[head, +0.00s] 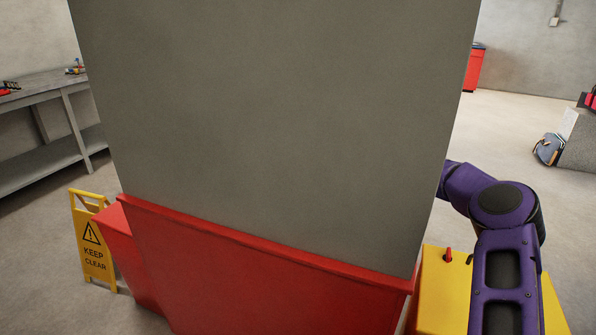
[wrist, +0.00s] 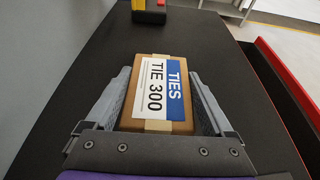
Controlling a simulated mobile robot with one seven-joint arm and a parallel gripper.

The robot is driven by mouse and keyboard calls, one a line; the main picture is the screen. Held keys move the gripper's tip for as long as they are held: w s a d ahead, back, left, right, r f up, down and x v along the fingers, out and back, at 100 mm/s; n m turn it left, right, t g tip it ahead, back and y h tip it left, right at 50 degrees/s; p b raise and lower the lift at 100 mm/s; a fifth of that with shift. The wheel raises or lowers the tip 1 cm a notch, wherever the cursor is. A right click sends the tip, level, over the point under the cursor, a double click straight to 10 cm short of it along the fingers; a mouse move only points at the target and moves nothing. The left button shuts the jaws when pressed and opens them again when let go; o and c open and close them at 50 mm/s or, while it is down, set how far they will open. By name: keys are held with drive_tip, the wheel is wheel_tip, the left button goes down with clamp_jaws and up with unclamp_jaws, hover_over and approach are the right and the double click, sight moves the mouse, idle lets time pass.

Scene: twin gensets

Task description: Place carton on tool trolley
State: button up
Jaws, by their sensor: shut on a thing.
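The carton (wrist: 156,98) is a small brown box with a white and blue label reading "TIES" and "TIE 300". In the wrist view it sits between the two grey fingers of my gripper (wrist: 158,76), which is shut on it. Beneath it is a flat black surface (wrist: 60,115) with a red edge along the right; I cannot tell whether the carton touches it. In the head view the carton and gripper are hidden. A red cabinet with a dark top (head: 473,68), possibly the tool trolley, stands far back at right, partly covered.
A large grey panel (head: 280,120) above a red body (head: 260,275) blocks the head view's middle. A yellow sign (head: 92,245) stands left, before a grey workbench (head: 50,95). A blue bag (head: 548,149) lies at right. A yellow-and-black object (wrist: 149,11) is beyond the carton.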

drive_tip(key=o, duration=1.5)
drive_tip(key=v, duration=1.2)
drive_tip(key=shift+p, duration=0.3)
